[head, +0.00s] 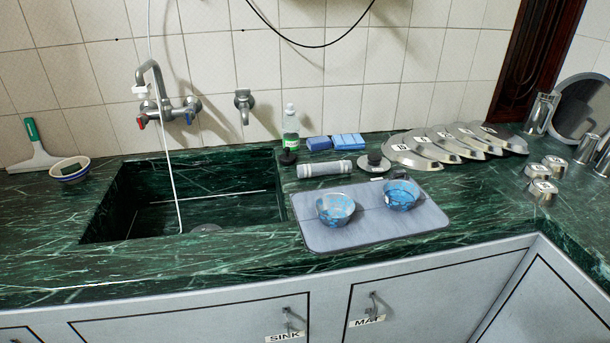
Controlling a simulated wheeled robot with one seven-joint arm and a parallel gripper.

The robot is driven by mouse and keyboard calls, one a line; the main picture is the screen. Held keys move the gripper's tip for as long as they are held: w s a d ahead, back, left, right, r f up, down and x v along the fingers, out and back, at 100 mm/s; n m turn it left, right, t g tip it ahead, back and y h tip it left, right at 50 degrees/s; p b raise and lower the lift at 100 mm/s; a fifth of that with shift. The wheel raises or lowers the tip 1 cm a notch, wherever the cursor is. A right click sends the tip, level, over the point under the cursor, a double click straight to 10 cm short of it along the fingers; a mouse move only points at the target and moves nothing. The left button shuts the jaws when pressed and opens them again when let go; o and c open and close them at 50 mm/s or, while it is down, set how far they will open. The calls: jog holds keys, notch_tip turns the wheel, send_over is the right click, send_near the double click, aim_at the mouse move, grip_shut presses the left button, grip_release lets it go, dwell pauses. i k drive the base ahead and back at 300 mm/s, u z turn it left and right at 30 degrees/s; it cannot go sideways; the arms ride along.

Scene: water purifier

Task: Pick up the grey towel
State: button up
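A rolled grey cylinder that looks like the grey towel (324,169) lies on the green counter, behind the grey mat (350,236) and to the right of the sink (130,205). It lies roughly left to right, with paler ends, and nothing covers it. My gripper is not in view.
Two blue-patterned bowls (335,209) stand on the mat. A clear bottle (290,130), blue sponges (336,142) and a dark round-based object (374,162) stand close around the towel. Several metal lids (420,150) lie to the right. The counter's front strip is clear.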

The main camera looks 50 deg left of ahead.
aim_at(339, 166)
jog(key=u, duration=1.8)
